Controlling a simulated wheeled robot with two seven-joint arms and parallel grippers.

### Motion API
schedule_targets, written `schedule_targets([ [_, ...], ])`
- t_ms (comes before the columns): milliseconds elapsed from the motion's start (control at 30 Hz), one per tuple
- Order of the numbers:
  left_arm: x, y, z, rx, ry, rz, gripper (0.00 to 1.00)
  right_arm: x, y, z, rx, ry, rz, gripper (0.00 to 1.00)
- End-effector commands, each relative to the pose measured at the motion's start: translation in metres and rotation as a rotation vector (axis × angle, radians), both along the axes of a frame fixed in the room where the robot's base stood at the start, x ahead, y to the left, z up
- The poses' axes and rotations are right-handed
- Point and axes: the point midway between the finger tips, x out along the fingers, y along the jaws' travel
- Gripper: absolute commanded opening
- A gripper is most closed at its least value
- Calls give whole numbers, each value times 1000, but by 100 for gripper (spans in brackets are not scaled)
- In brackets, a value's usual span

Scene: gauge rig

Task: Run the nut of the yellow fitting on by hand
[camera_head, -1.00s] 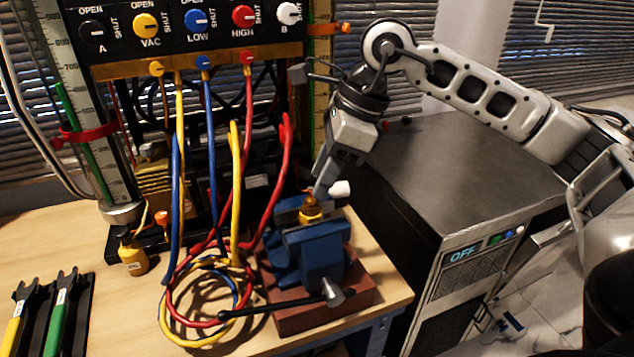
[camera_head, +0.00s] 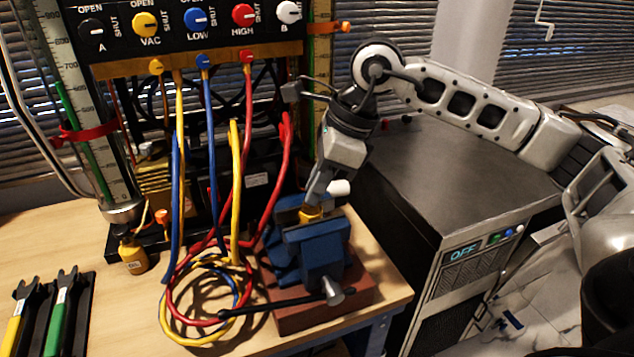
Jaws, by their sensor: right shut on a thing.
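The yellow fitting (camera_head: 311,215) stands in the jaws of the blue vise (camera_head: 318,246), which is mounted on a red-brown block near the bench's right end. My right gripper (camera_head: 316,203) points down onto the top of the fitting and is shut on its nut. The fingers hide the nut and most of the fitting's top, so I cannot tell how it sits on the thread. My left gripper is not in view.
The vise handle (camera_head: 275,306) sticks out along the front. Yellow, blue and red hoses (camera_head: 205,300) coil left of the vise below the valve panel (camera_head: 190,30). Two wrenches (camera_head: 55,315) lie in a black rack at left. A dark cabinet (camera_head: 450,190) stands right of the bench.

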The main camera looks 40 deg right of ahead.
Motion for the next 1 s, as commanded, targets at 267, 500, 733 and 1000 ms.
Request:
schedule_targets([
  [267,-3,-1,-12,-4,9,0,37,-1,1,-2,1,-4,-126,0],
  [500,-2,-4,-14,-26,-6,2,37,-2,3,-2,2,-5,-317,0],
  [733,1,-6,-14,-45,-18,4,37,-2,4,0,3,-6,-490,0],
  [1000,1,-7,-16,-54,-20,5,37,-3,5,0,3,-4,-632,0],
])
